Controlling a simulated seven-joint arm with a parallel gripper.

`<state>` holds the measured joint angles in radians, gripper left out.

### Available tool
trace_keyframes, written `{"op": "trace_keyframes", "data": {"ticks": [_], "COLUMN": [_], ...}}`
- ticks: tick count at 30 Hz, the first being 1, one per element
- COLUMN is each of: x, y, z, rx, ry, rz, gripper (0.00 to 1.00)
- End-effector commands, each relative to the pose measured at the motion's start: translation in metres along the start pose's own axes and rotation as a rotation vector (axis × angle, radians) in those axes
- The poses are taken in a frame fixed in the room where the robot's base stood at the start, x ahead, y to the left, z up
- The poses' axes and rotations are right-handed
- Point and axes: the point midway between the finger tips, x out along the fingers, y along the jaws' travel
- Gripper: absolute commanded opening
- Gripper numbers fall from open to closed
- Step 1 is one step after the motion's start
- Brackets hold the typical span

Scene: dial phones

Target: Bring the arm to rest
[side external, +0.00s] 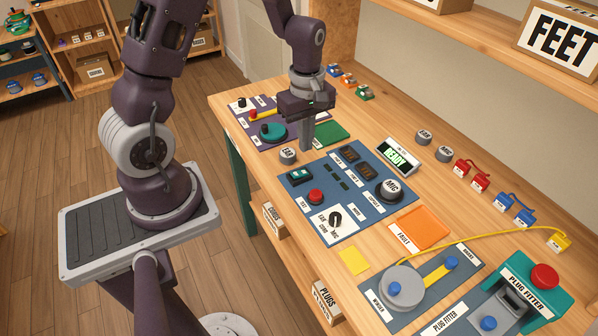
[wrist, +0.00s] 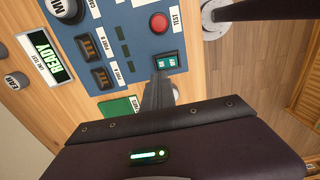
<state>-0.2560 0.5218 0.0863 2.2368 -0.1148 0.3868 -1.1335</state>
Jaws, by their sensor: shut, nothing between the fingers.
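My gripper (side external: 307,146) points down over the workbench, its fingers together and empty. In the side view it is between the purple panel (side external: 258,108) and the blue test panel (side external: 352,195), close to the knob labelled EAR (side external: 288,156). A green mat (side external: 330,133) lies just behind it. In the wrist view the closed fingers (wrist: 161,82) reach toward the green rocker switch (wrist: 167,61) on the blue panel; whether they touch anything cannot be told. The display (side external: 398,157) reads READY.
A red button (side external: 316,196), a dial and a MIC knob (side external: 390,190) stand on the blue panel. An orange mat (side external: 418,229), a winder (side external: 403,287) and a plug fitter (side external: 520,290) are at the front right. Coloured plugs (side external: 472,175) line the back. Open air surrounds the gripper above the bench.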

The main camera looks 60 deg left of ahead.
Motion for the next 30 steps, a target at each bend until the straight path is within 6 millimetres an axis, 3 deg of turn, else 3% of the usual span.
{"op": "trace_keyframes", "data": {"ticks": [5, 8, 10, 12, 15, 18, 21, 24, 30], "x": [-0.006, -0.043, -0.085, -0.126, -0.172, -0.199, -0.209, -0.212, -0.212], "y": [0.000, -0.001, -0.011, -0.030, -0.071, -0.113, -0.144, -0.161, -0.165], "z": [0.002, 0.016, 0.034, 0.053, 0.077, 0.092, 0.099, 0.101, 0.102], "rx": [0.023, 0.173, 0.367, 0.593, 0.920, 1.204, 1.404, 1.508, 1.542], "ry": [0.001, 0.009, 0.029, 0.066, 0.143, 0.239, 0.323, 0.371, 0.386], "rz": [0.010, 0.067, 0.132, 0.197, 0.280, 0.341, 0.372, 0.383, 0.383], "gripper": [0.00, 0.00, 0.00, 0.00, 0.00, 0.00, 0.00, 0.00, 0.00]}}
